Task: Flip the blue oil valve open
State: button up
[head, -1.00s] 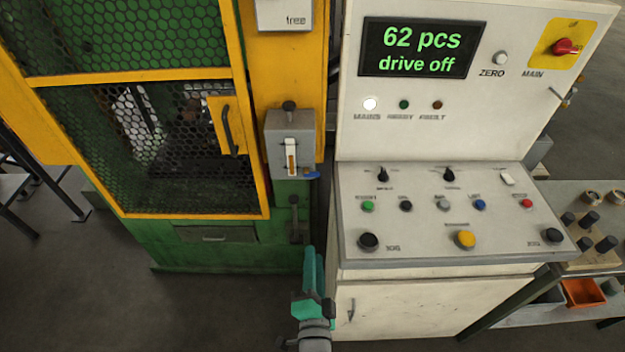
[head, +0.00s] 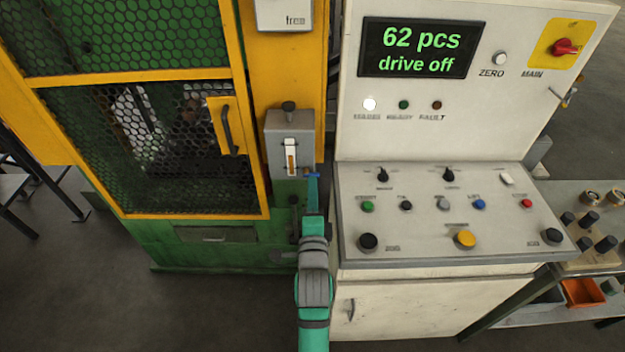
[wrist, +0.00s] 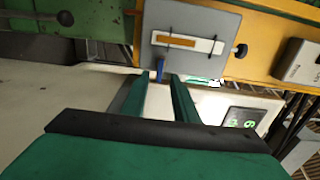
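The blue oil valve lever (head: 313,175) sticks out to the right at the lower corner of a grey oiler box (head: 275,147) with a sight glass. In the wrist view the blue lever (wrist: 160,69) shows at the box's lower edge, in line with the gap between my fingertips. My gripper (head: 313,188) is just below the lever in the head view. In the wrist view my gripper (wrist: 158,80) has its two teal fingers apart, with nothing clearly held between them. I cannot tell whether the fingers touch the lever.
The white control console (head: 450,215) stands close on the right of my arm. The green press body (head: 205,245) with its yellow-framed mesh guard (head: 165,215) is on the left. A dark handle (head: 294,215) is on the press below the oiler.

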jog(key=shift+w, duration=2.25)
grip_shut()
